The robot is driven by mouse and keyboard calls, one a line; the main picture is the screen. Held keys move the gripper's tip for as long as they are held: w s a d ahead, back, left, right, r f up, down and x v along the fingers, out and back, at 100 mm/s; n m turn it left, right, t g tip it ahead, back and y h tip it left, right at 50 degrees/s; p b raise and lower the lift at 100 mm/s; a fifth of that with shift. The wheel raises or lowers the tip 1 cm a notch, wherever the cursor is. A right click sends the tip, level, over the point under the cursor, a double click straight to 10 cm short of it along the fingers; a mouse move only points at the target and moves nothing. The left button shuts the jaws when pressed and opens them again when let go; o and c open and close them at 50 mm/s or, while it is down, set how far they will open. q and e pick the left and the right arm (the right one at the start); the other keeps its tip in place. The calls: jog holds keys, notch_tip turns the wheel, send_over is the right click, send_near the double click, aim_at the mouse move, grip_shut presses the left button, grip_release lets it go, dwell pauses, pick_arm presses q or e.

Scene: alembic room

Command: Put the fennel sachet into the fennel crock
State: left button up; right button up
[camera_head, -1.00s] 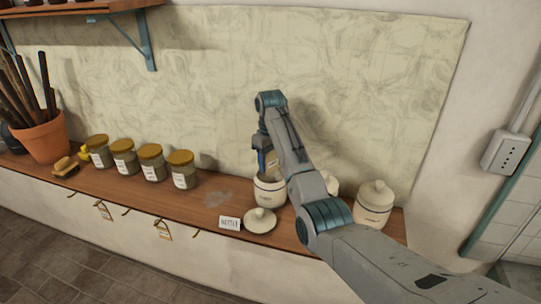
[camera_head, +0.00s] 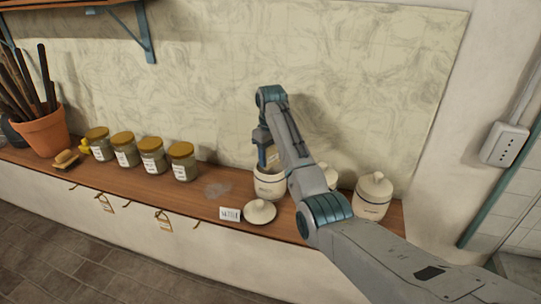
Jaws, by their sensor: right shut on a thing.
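My right gripper (camera_head: 266,160) points down over the mouth of an open cream crock (camera_head: 268,187). It is shut on a small tan sachet (camera_head: 273,156), which shows partly beside the fingers, just above the crock's rim. The writing on this crock is too small to read. A cream lid (camera_head: 260,211) lies on the shelf in front of it. My left gripper is not in view.
A lidded crock (camera_head: 373,196) stands at the right, and another crock (camera_head: 327,174) is mostly hidden behind my right arm. A small label card (camera_head: 230,214) stands left of the loose lid. Several lidded glass jars (camera_head: 182,162) and a brush (camera_head: 66,159) are farther left.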

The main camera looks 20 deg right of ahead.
dwell(0.3)
jog(key=o, duration=1.1)
jog(key=shift+c, duration=0.2)
